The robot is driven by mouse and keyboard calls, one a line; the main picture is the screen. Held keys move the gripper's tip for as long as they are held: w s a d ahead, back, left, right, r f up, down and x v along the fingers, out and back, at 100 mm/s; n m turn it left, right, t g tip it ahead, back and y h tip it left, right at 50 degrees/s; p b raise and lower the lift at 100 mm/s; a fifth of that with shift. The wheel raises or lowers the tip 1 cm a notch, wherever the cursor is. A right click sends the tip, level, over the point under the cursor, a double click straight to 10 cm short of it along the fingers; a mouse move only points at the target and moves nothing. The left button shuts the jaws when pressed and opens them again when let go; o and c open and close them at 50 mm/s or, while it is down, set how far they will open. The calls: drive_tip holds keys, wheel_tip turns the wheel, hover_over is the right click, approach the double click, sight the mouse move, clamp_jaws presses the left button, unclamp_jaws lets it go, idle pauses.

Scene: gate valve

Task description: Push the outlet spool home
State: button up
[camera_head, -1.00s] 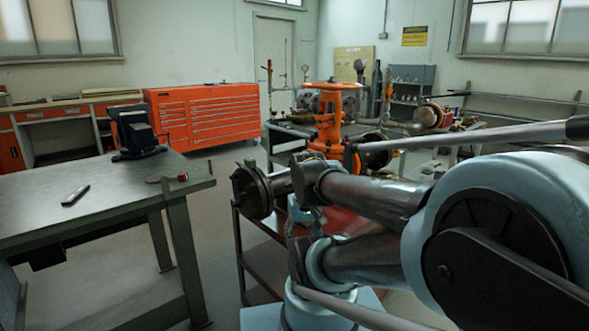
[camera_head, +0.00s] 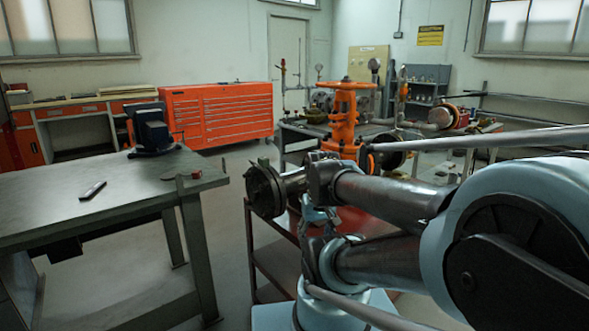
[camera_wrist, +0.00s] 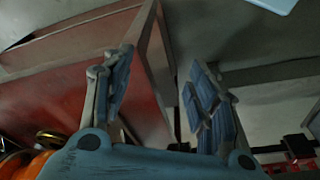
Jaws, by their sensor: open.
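The orange gate valve (camera_head: 343,122) stands upright beyond my arm in the head view. A dark flanged pipe piece (camera_head: 264,188) shows to its left and nearer, partly hidden by my arm. Another dark flanged piece (camera_head: 388,152) shows at the valve's right. I cannot tell which of the two is the outlet spool, or whether either has a gap at the valve. My gripper (camera_wrist: 160,95) is open and empty in the wrist view, its two blue fingers well apart. In the head view it is hard to make out among my arm links. No spool is clear in the wrist view.
A red-brown cart (camera_head: 273,262) stands below the valve area; its red surface (camera_wrist: 75,75) also shows in the wrist view. A grey workbench (camera_head: 60,222) with a vise (camera_head: 150,130) is at left. Open floor lies between bench and cart. An orange tool chest (camera_head: 222,113) stands behind.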

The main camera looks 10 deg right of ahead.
drive_tip(key=o, duration=1.1)
drive_tip(key=shift+r, duration=0.95)
wheel_tip(320, 180, up, 17)
drive_tip(key=m+y, duration=0.1)
drive_tip(key=m, duration=1.1)
hover_over(297, 183)
drive_tip(key=w+d, duration=0.3)
drive_tip(key=x, duration=1.7)
drive_tip(key=shift+s+a+f, duration=0.1)
drive_tip(key=shift+a+f, duration=0.05)
drive_tip(key=shift+a, duration=0.1)
